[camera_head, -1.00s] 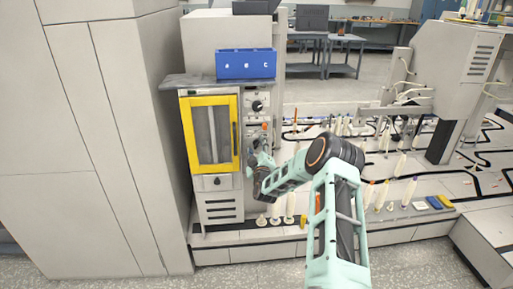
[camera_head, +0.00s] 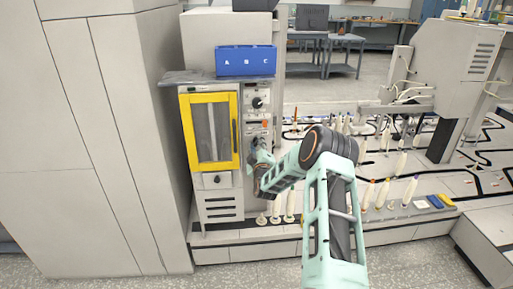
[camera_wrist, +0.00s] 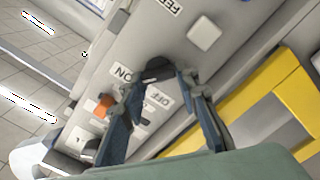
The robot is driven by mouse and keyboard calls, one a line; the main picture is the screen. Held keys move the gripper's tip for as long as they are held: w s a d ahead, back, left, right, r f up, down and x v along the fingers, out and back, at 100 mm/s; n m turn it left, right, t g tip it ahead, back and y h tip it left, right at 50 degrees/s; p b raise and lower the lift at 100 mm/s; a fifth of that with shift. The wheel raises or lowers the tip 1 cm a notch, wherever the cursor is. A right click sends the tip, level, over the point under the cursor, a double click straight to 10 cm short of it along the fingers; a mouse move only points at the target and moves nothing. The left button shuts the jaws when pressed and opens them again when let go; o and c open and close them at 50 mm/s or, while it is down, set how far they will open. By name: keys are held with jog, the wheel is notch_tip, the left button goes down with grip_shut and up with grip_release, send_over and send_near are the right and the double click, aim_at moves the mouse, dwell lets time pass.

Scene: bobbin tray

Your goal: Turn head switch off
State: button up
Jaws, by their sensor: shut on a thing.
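The switch panel (camera_head: 250,128) is the narrow grey face right of the yellow-framed door. In the wrist view, a dark switch knob (camera_wrist: 158,66) sits above the "ON" label (camera_wrist: 122,72) and "OFF" label (camera_wrist: 158,98). My gripper (camera_wrist: 160,78) has its two blue-grey fingers on either side of the knob, shut on it. The fingers partly hide the knob, so its exact turn is hard to tell. In the head view, my gripper (camera_head: 255,150) is against the panel and the switch is hidden behind it.
An orange button (camera_wrist: 103,105) lies left of the fingers, and a pale square button (camera_wrist: 203,34) lies above right. The yellow door frame (camera_head: 212,98) is close beside the panel. A blue A-B-C box (camera_head: 246,62) stands above. Bobbins (camera_head: 290,206) stand below right.

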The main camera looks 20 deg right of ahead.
jog(key=shift+w+a+f+n+b, duration=0.15)
jog(key=shift+n+b, duration=0.45)
jog(key=shift+b, duration=0.7)
jog(key=shift+s+f+n+b, duration=0.15)
jog(key=shift+n+b, duration=0.45)
jog(key=shift+b, duration=0.7)
jog(key=n+b, duration=0.5)
jog(key=b, duration=0.2)
jog(key=shift+w+f, duration=0.1)
jog(key=shift+f, duration=0.05)
jog(key=n+b, duration=0.5)
jog(key=b, duration=0.1)
jog(key=shift+n+b, duration=1.25)
jog(key=shift+n, duration=0.35)
jog(key=o, duration=1.1)
jog(key=shift+o, duration=0.2)
